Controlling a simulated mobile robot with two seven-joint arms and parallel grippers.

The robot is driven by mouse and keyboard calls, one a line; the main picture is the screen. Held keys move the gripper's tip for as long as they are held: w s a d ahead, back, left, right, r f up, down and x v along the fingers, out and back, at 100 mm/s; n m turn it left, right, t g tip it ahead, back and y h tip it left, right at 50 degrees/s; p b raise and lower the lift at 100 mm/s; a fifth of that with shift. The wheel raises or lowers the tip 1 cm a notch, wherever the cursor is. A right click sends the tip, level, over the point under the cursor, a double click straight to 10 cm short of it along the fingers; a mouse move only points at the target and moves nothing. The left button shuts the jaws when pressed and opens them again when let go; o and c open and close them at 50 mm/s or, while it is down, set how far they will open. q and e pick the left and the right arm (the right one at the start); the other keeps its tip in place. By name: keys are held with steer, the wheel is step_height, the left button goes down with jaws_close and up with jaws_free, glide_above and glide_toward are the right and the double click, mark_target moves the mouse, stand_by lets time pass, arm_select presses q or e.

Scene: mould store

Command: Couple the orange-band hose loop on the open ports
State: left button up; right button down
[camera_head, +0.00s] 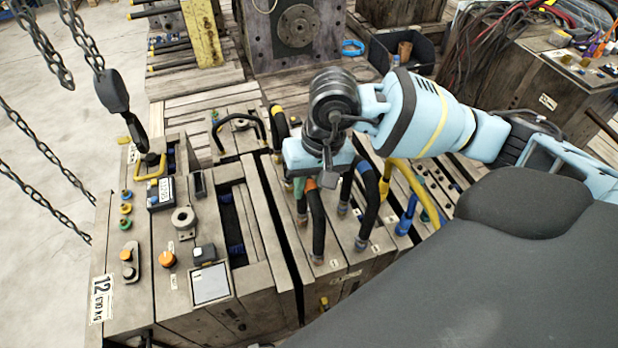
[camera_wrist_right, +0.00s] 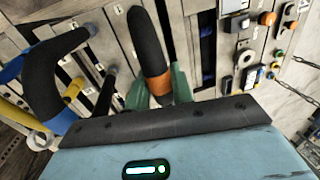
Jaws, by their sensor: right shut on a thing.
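The orange-band hose loop (camera_head: 318,222) is a thick black hose with an orange band. In the right wrist view the orange band (camera_wrist_right: 155,88) sits between the green fingers of my right gripper (camera_wrist_right: 159,92), which is shut on it. In the head view my right gripper (camera_head: 306,187) is over the right-hand mould block, pointing down. The hose runs down from the fingers, and its lower end shows close to the block's top near the front edge. I cannot tell whether that end is seated on a port. The gripper body hides part of the loop. My left gripper is not in view.
Other black hoses (camera_head: 369,205) stand close right of the held one, with a yellow hose (camera_head: 411,183) and blue fittings (camera_head: 406,214) beyond. The left mould block (camera_head: 135,318) carries knobs and gauges. Chains and a hook (camera_head: 115,95) hang at the left.

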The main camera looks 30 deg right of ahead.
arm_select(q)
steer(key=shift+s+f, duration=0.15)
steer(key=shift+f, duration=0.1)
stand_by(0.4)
arm_select(e)
steer(key=c, duration=1.1)
jaws_free()
steer(key=shift+c, duration=0.2)
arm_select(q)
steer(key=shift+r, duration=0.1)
arm_select(e)
steer(key=r, duration=0.2)
steer(key=shift+d+r, duration=0.25)
steer(key=shift+r, duration=0.1)
steer(key=r, duration=0.3)
steer(key=shift+s+d+r, duration=0.15)
steer(key=shift+d+r, duration=0.2)
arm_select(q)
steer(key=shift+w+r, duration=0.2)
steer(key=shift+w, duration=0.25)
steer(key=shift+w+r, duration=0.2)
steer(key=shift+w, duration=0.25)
arm_select(e)
steer(key=shift+s+d+r, duration=0.1)
steer(key=shift+r, duration=0.55)
